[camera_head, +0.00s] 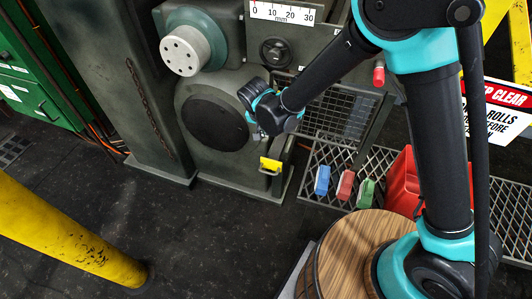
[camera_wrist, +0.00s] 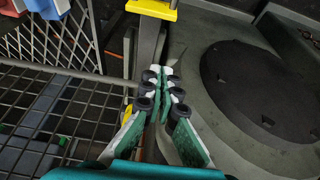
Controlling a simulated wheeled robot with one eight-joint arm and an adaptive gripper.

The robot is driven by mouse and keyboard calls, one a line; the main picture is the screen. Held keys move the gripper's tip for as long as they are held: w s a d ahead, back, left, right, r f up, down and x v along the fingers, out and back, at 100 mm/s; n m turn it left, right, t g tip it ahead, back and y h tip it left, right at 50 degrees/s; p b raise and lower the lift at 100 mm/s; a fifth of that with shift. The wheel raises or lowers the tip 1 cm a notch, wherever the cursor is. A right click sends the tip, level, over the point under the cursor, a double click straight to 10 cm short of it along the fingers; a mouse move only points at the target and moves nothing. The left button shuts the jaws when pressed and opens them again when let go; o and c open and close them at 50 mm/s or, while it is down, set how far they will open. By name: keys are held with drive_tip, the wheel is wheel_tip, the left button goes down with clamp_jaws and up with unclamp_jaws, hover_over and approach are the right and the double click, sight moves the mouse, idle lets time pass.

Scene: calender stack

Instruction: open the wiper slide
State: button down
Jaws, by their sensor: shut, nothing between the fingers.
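A yellow block with a pale handle (camera_head: 270,165), which looks like the grip of the wiper slide, sits low on the front of the grey machine. In the wrist view the yellow part (camera_wrist: 152,9) is at the top edge, on a grey upright bar (camera_wrist: 148,42). My gripper (camera_wrist: 161,76) is shut and empty, its green-backed fingers together, with the tips below the yellow part in that picture and apart from it. In the head view my gripper (camera_head: 260,134) is small, above the yellow part and partly hidden by my wrist.
A wire mesh guard (camera_head: 338,112) stands right of the slide. Blue, red and green blocks (camera_head: 345,185) sit on a mesh shelf beside a red container (camera_head: 402,185). A round dark cover (camera_head: 215,125) is to the left. A yellow rail (camera_head: 65,235) crosses the lower left; dark floor is clear between.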

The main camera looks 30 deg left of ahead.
drive_tip(key=x, duration=1.5)
drive_tip(key=s, duration=0.2)
drive_tip(key=s+d, duration=0.1)
drive_tip(key=shift+s+d+r, duration=0.1)
drive_tip(key=shift+s+r, duration=0.05)
drive_tip(key=shift+s, duration=0.25)
